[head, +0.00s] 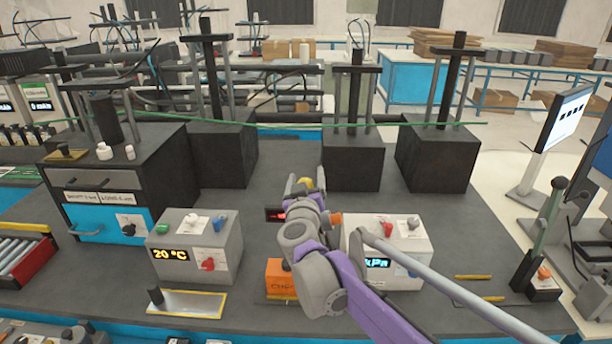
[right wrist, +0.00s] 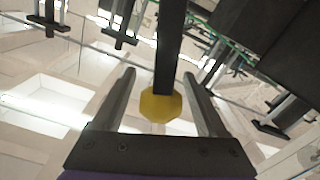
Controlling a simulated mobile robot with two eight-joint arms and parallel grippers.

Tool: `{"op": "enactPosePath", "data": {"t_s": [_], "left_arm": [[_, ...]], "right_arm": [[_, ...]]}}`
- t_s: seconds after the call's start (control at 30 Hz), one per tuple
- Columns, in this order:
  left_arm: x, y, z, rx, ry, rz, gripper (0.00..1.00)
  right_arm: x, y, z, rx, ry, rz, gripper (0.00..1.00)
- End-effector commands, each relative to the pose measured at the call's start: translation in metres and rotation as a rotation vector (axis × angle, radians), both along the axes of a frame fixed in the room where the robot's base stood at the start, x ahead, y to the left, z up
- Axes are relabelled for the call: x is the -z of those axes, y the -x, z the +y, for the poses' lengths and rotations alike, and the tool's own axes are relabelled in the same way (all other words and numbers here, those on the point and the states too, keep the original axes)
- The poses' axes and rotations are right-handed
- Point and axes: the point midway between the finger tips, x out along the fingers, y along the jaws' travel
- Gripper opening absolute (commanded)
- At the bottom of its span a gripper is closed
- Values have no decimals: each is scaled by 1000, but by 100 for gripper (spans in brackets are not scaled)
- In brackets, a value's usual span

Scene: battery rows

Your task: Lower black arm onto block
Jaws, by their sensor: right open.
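My right gripper (head: 305,185) is open near the middle of the table in the head view, its arm reaching in from the lower right. In the right wrist view, a black bar (right wrist: 170,50) with a yellow end (right wrist: 160,104) lies between the two grey fingers of my right gripper (right wrist: 158,78). The fingers show gaps on both sides of it. In the head view only a bit of yellow (head: 308,183) shows between the fingertips; the bar itself is hidden there. An orange block (head: 281,280) stands below, partly covered by my arm. My left gripper is not in view.
Black blocks with posts (head: 352,165) line the back. A levered stand (head: 540,285) is at far right. A green line crosses behind.

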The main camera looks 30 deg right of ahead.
Motion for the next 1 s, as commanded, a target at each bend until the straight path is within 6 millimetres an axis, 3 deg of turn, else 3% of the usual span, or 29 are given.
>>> {"op": "enactPosePath", "data": {"t_s": [0.3,0.73,1.0], "left_arm": [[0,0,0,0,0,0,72],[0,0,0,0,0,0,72],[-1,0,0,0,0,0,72]], "right_arm": [[1,-3,-2,0,0,0,75],[1,-3,-2,0,0,0,0],[0,-3,-2,0,0,0,0]]}}
